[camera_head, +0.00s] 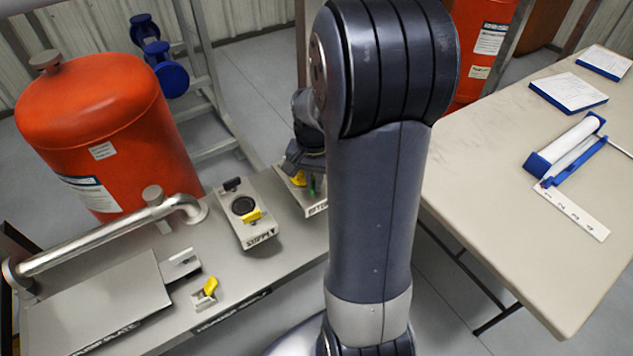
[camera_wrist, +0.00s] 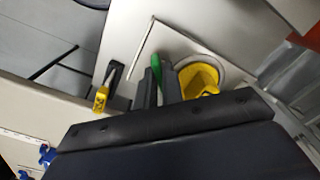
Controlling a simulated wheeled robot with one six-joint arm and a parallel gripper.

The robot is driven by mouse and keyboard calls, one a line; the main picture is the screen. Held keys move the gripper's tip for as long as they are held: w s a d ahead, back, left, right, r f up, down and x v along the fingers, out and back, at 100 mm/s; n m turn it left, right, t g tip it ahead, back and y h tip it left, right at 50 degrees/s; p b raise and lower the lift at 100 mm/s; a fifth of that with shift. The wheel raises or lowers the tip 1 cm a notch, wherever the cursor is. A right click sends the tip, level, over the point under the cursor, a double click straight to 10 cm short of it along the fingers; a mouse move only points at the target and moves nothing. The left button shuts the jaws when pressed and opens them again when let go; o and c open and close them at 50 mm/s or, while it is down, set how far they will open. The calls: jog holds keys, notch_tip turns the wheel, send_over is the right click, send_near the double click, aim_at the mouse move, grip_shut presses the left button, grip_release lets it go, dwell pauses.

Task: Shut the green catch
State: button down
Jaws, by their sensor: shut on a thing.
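The green catch (camera_head: 312,186) shows as a small green piece on the right-hand grey plate, mostly behind my arm. In the wrist view the green catch (camera_wrist: 160,66) rises between the two dark fingers of my gripper (camera_wrist: 161,84), which are shut on it. A yellow knob (camera_wrist: 199,80) on a round seat stands just right of the fingers. The yellow knob (camera_head: 299,178) also shows beside the green catch in the head view. My gripper (camera_head: 308,172) is partly hidden by my arm there.
A plate marked SUPPLY (camera_head: 262,237) with a yellow piece is left of the catch. A yellow lever (camera_head: 210,286), a silver pipe (camera_head: 110,240) and a red tank (camera_head: 95,125) are farther left. A beige table (camera_head: 500,190) stands right.

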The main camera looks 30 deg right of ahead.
jog(key=shift+n, duration=1.2)
jog(key=shift+n, duration=1.7)
jog(key=n, duration=0.3)
jog(key=shift+p, duration=0.3)
jog(key=c, duration=1.5)
grip_release()
jog(key=shift+c, duration=0.2)
